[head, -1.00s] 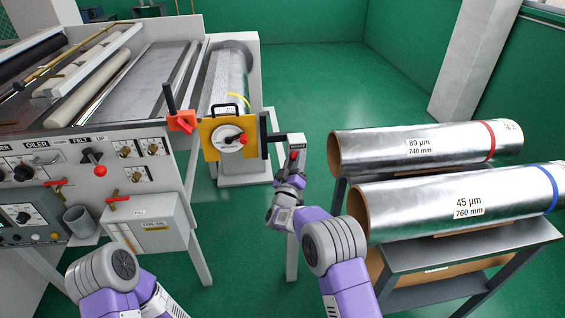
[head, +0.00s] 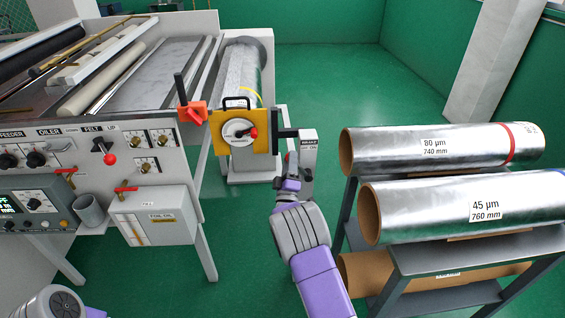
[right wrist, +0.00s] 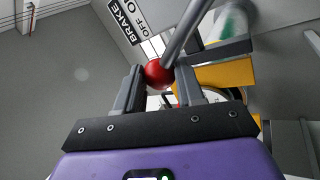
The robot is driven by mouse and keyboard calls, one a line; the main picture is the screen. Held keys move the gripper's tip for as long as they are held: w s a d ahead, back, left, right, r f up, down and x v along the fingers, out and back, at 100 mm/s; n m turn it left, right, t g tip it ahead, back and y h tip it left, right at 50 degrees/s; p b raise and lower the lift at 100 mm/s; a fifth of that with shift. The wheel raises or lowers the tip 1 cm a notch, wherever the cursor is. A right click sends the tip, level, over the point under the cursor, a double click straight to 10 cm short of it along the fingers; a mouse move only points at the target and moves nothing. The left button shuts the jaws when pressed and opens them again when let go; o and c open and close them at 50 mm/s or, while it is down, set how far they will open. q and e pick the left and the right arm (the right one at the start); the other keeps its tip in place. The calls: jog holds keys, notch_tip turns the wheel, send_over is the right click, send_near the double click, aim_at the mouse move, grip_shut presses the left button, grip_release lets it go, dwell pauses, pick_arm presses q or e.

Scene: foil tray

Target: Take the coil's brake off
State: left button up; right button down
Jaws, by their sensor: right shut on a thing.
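The brake box (head: 308,138) is a grey post-mounted housing right of the yellow coil holder (head: 262,130). In the right wrist view its label (right wrist: 125,18) reads BRAKE, with OFF and a partly hidden O-word beside it. The brake lever is a grey rod (right wrist: 186,32) with a red ball knob (right wrist: 158,74). My right gripper (right wrist: 160,88) is shut on the knob, with one finger on each side. The foil coil (head: 238,72) lies behind the holder.
The machine (head: 100,175) with knobs and levers stands at left, with a grey cup (head: 91,211) and foil box (head: 155,215). At right, a rack (head: 440,262) holds large foil rolls marked 80 µm (head: 400,150) and 45 µm (head: 430,211). Green floor is open behind.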

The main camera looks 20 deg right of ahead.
jog(key=shift+f, duration=0.1)
jog(key=c, duration=0.7)
grip_release()
jog(key=shift+s, duration=0.1)
jog(key=p+v, duration=0.1)
jog(key=v, duration=0.6)
jog(key=shift+s+f, duration=0.1)
jog(key=shift+f, duration=0.05)
